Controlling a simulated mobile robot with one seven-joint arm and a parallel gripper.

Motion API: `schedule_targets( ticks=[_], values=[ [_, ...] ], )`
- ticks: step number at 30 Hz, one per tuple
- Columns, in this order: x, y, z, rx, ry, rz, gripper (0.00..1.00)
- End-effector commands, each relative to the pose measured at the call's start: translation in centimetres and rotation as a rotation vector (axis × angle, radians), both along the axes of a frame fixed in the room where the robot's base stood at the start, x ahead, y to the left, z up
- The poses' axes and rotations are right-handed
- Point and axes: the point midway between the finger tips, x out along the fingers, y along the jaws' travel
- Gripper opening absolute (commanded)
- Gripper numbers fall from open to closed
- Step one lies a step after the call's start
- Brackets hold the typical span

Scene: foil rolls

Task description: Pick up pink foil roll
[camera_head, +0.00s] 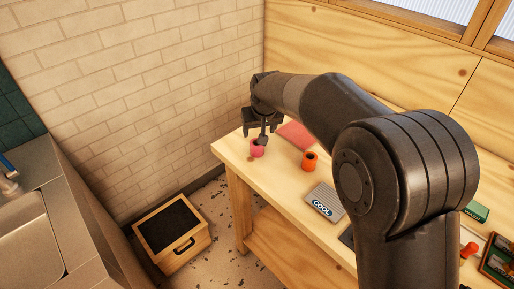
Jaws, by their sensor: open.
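The pink foil roll (257,151) stands near the left corner of the wooden table (238,158). My gripper (262,139) is right above it, pointing down, with a fingertip over or at the roll's top. The fingers look apart, and I cannot tell whether either one touches the roll. My arm reaches in from the right and hides part of the table behind it.
An orange roll (309,161) stands to the right of the pink roll. A flat reddish item (296,135) lies behind. A brick wall (160,80) rises left; a wooden crate (172,235) sits on the floor.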

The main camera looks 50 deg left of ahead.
Motion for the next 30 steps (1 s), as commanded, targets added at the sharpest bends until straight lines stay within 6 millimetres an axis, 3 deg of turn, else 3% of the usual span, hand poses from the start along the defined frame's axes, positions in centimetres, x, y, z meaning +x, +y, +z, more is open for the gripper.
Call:
schedule_targets(
  ticks=[4,11,20,28,30],
  values=[
    [0.4,0.8,-2.5,-0.003,0.001,0.000,0.66],
    [0.7,1.2,-4.3,-0.001,0.000,0.000,0.66],
    [0.8,1.9,-8.4,-0.002,0.001,-0.001,0.66],
    [1.0,2.1,-8.9,0.000,0.000,-0.001,0.66],
    [1.0,2.1,-8.9,0.000,0.000,-0.001,0.62]
  ],
)
